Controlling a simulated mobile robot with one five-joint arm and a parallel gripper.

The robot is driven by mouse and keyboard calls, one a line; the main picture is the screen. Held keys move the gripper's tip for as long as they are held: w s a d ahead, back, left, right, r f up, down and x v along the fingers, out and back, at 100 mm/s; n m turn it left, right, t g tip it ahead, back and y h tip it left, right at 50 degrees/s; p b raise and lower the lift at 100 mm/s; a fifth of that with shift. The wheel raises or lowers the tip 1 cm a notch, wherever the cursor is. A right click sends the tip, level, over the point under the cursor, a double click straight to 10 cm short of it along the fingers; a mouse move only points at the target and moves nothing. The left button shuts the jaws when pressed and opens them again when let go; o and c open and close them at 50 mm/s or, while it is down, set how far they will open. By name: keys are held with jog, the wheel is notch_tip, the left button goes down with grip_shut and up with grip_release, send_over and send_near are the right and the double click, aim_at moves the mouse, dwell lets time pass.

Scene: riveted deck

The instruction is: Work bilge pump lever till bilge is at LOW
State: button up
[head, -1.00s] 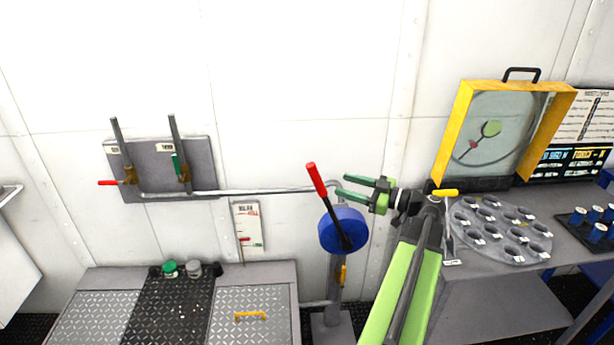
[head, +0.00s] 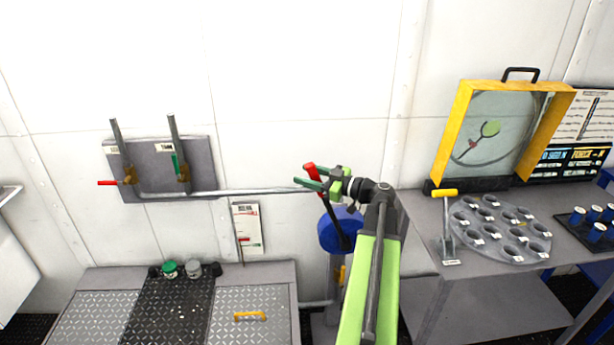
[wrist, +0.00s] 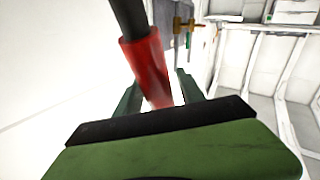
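The bilge pump (head: 340,230) is a blue round body on a grey post, with a black lever and a red grip (head: 311,168). The lever leans up and left. My gripper (head: 307,179) is at the red grip, its green fingers spread around it. In the wrist view the red grip (wrist: 150,75) passes between the two fingers, with a gap visible on the right finger's side, so the gripper looks open. The bilge gauge (head: 247,228) is a white plate on the wall left of the pump; its reading is too small to tell.
A grey panel (head: 160,168) with two valve levers hangs at left, joined to the pump by a pipe. A floor hatch with a yellow handle (head: 250,316) lies below. At right, a bench holds a yellow-framed case (head: 500,130), a round holed tray (head: 500,230) and a yellow-topped lever (head: 447,225).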

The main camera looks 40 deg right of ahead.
grip_shut()
dwell(1.2)
